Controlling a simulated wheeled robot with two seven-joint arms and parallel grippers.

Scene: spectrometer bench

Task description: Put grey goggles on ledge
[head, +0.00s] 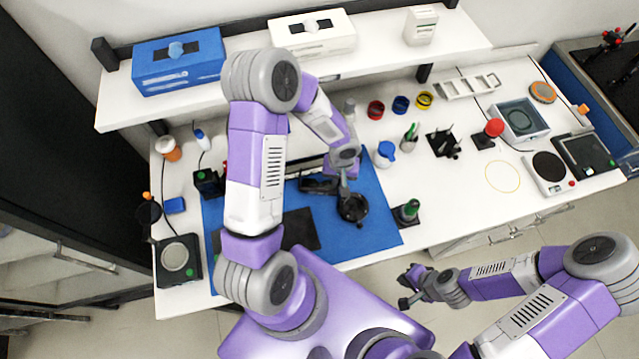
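My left gripper (345,189) points down over the blue mat (374,222), its arm arching in from the left. Its fingers are small and partly hidden by the wrist, so I cannot tell whether they are shut. A dark grey object (318,184), possibly the goggles, lies on the mat just left of the gripper. A round black object (353,208) is right below the fingers; I cannot tell whether they touch it. The white ledge (385,58) runs along the back above the bench. My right gripper (404,290) is open and empty in front of the bench edge.
A blue box (180,62), a white box (312,36) and a small white carton (420,26) stand on the ledge, with bare room between the last two. A blue-capped bottle (385,154) and a green-topped item (407,212) stand right of the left gripper.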

